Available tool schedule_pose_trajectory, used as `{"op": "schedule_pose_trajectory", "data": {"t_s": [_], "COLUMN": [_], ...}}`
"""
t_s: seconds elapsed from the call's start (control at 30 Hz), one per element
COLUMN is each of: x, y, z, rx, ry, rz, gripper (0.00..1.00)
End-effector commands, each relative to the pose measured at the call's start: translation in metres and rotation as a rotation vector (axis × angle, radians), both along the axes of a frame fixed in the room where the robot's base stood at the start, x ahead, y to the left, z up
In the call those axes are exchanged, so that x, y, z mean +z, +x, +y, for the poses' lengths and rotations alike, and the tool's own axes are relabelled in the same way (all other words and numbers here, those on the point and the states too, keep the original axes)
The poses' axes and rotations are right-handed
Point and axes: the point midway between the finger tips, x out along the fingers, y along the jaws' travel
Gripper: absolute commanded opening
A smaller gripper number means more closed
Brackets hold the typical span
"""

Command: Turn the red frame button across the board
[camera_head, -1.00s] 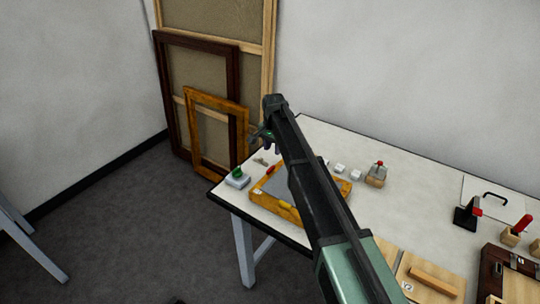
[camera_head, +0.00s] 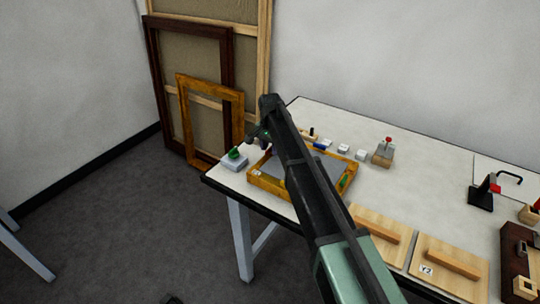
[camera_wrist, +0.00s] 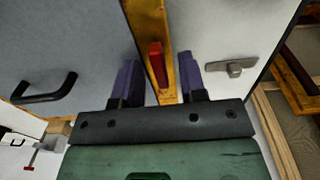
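The gilt frame (camera_head: 283,193) lies flat on the table with a grey board (camera_head: 274,172) inside it; my arm covers its middle. In the wrist view, its gilt rail (camera_wrist: 148,20) runs up the picture. The red frame button (camera_wrist: 156,65) sits on this rail, its length roughly along it. My gripper (camera_wrist: 158,75) is open, with one purple finger on each side of the button's near end; contact is not visible. In the head view the red button is hidden. A green button (camera_head: 345,182) shows on the right rail.
A pale block with a green top (camera_head: 234,161) stands left of the frame by the table edge. Small white blocks (camera_head: 343,149) and a red-knobbed wooden block (camera_head: 383,155) stand behind. Wooden boards (camera_head: 378,235) lie at right. A black handle (camera_wrist: 45,91) shows in the wrist view.

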Motion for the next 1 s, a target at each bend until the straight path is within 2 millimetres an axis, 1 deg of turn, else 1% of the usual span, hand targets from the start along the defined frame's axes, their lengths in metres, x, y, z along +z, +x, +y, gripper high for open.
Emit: {"op": "schedule_pose_trajectory", "data": {"t_s": [0.17,0.4,0.43,0.77,1.0], "x": [0.002,0.002,0.002,0.0019,0.0019], "y": [0.0,0.0,0.0,0.0,0.0], "z": [0.0,0.0,0.0,0.0,0.0], "rx": [0.0,0.0,0.0,0.023,0.129], "ry": [0.0,0.0,0.0,0.0,0.0], "rz": [0.0,0.0,0.0,0.0,0.0], "gripper": [0.38,0.02,0.0,0.0,0.0]}}
